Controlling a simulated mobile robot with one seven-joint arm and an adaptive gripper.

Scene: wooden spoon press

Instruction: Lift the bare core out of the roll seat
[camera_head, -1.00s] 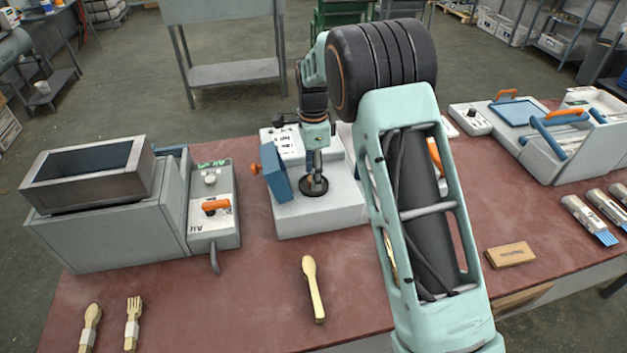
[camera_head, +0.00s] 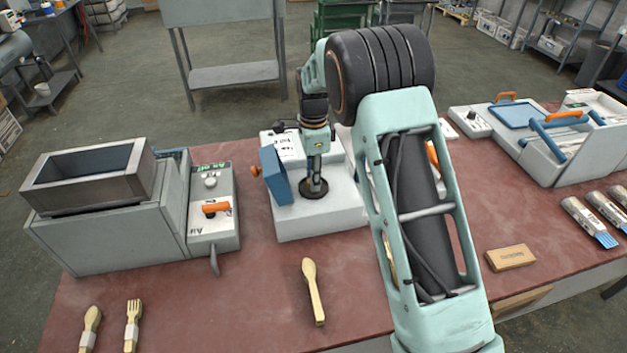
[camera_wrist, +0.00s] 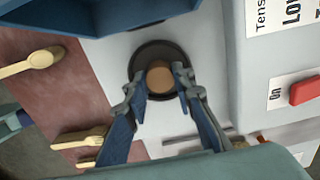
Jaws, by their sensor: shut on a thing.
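The bare core (camera_wrist: 159,78) is a short brown cylinder, seen nearly end-on in the wrist view. It is over the black round roll seat (camera_wrist: 146,54) on the pale machine (camera_head: 325,218). I cannot tell whether its lower end is still in the seat. My gripper (camera_wrist: 161,90) is shut on the core, with one blue-grey finger on each side. In the head view my gripper (camera_head: 314,165) points down just above the black seat (camera_head: 314,189). The core is too small and covered to make out there.
A blue panel (camera_head: 276,176) with an orange knob stands close left of my gripper. A grey machine with an open metal hopper (camera_head: 90,165) is further left. A wooden spoon (camera_head: 313,292) lies in front. A small brown box (camera_head: 511,256) is at right.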

